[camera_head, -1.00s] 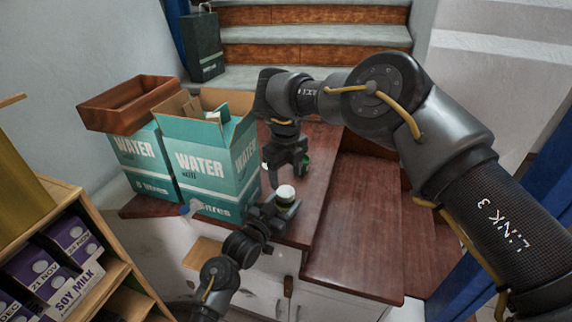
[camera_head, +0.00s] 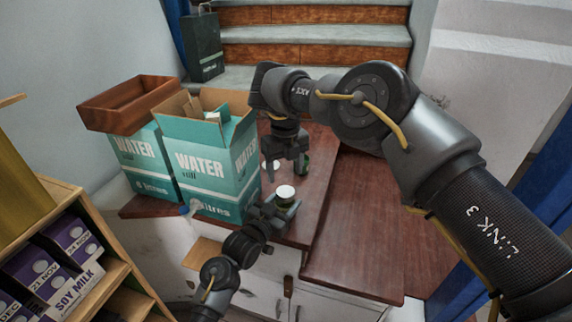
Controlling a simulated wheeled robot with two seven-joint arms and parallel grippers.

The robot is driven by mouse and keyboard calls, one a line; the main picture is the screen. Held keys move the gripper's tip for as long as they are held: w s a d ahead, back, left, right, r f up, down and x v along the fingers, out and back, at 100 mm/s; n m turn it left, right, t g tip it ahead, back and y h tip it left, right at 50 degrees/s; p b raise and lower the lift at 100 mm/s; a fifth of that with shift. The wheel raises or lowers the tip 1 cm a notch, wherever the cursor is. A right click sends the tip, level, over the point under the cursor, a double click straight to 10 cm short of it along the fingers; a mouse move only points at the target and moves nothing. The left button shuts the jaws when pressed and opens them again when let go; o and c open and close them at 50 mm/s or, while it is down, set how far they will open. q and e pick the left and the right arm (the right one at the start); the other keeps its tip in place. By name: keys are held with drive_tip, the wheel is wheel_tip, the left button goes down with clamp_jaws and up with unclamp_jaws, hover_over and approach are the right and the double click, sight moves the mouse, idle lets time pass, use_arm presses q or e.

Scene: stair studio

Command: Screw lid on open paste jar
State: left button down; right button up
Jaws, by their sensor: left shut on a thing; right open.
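A small jar (camera_head: 286,199) with a pale top is held in my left gripper (camera_head: 276,208), low at the front of the brown wooden counter. The jar stands roughly upright. I cannot tell whether its white top (camera_head: 285,191) is a lid or the open mouth with pale paste. My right gripper (camera_head: 286,163) points down, open, above and just behind the jar, apart from it. A small green item (camera_head: 303,163) shows beside its right finger, partly hidden. A small whitish item (camera_head: 270,166) shows by its left finger. I see no separate lid clearly.
Two teal water boxes (camera_head: 205,170) stand left of the grippers, one open, with a brown wooden tray (camera_head: 128,102) on the rear one. The counter (camera_head: 350,235) on the right is bare. A shelf of soy milk cartons (camera_head: 62,262) is at lower left.

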sight(285, 191)
wheel_tip(285, 191, down, 6)
drive_tip(key=shift+f, duration=0.25)
